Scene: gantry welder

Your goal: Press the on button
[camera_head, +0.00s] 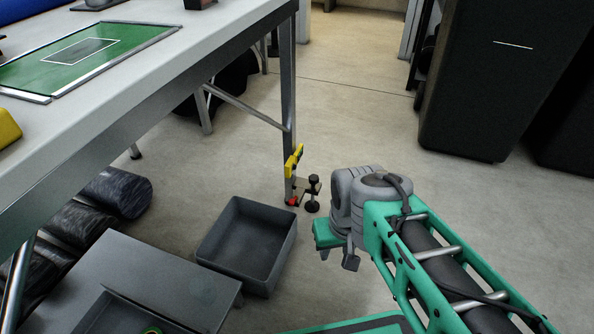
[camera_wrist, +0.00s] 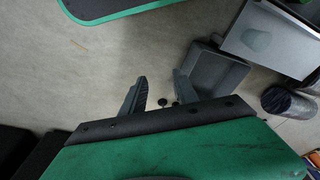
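I cannot make out a button marked "on" in either view. My gripper (camera_head: 338,257) hangs over the floor to the right of the table leg in the head view, pointing down. In the wrist view my gripper (camera_wrist: 160,88) shows two dark fingers standing apart, with nothing between them but floor and small dark objects beyond. It is open and empty, and touches nothing that I can see. A grey box (camera_head: 128,285) at the lower left has a recess holding a partly cut-off green ring (camera_head: 152,330); I cannot tell what the ring is.
A table (camera_head: 222,32) with a green mat (camera_head: 105,42) fills the upper left. A yellow clamp (camera_head: 294,160) is at its leg. An open grey bin (camera_head: 270,278) lies below, beside dark rolls (camera_head: 118,190). A black cabinet (camera_head: 490,80) stands upper right. Floor between is clear.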

